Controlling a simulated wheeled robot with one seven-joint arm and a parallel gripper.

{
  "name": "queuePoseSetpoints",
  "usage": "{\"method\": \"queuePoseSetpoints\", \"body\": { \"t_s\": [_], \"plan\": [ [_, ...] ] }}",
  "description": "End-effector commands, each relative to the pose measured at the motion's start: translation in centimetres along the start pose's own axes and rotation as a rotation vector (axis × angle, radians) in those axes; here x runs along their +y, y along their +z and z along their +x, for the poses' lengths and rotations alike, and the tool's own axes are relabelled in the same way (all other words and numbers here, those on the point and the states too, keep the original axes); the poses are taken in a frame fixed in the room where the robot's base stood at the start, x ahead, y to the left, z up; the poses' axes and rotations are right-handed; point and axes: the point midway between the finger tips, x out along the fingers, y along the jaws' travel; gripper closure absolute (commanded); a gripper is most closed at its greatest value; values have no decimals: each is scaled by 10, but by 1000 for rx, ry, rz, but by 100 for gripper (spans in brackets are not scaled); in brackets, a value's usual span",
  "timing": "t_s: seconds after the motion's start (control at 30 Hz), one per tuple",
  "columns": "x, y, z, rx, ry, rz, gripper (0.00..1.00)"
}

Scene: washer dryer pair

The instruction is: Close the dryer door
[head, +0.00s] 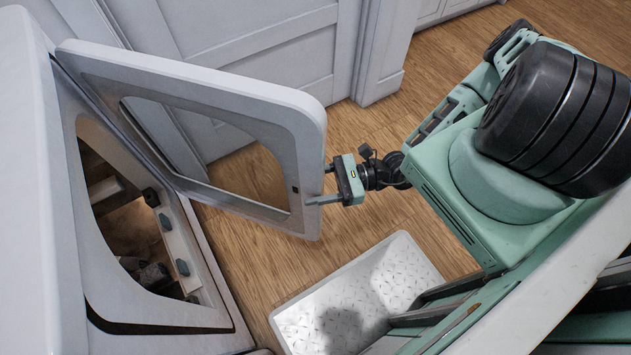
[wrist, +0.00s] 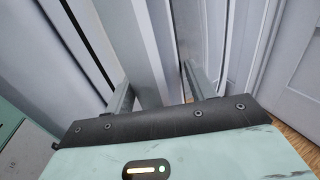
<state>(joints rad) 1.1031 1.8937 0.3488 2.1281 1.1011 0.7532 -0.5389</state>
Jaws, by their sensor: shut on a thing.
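The dryer door (head: 285,110) stands wide open in the head view, swung out from the white dryer (head: 32,200) on the left. It is a white frame with a large window in its middle. The dryer opening (head: 150,235) shows its dark inside. My gripper (head: 320,185) is at the door's free edge, with one finger on each side of it, and is shut on it. In the wrist view the door edge (wrist: 150,55) runs between my two fingers.
White cabinet panels (head: 250,50) stand behind the door. A white textured platform (head: 365,290) lies on the wooden floor in front of the dryer. Bare floor (head: 235,240) shows between the door and the platform.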

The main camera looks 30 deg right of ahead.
Motion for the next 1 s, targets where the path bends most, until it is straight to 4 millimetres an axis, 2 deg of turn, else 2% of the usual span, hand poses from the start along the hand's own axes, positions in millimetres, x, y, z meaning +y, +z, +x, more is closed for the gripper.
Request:
{"method": "queuePoseSetpoints", "body": {
  "t_s": [0.47, 0.5, 1.0],
  "plan": [
    [-2, 2, 4, -7, 1, -2, 85],
    [-2, 2, 4, -7, 0, -2, 44],
    [-2, 0, 0, -2, -1, -1, 44]
  ]
}}
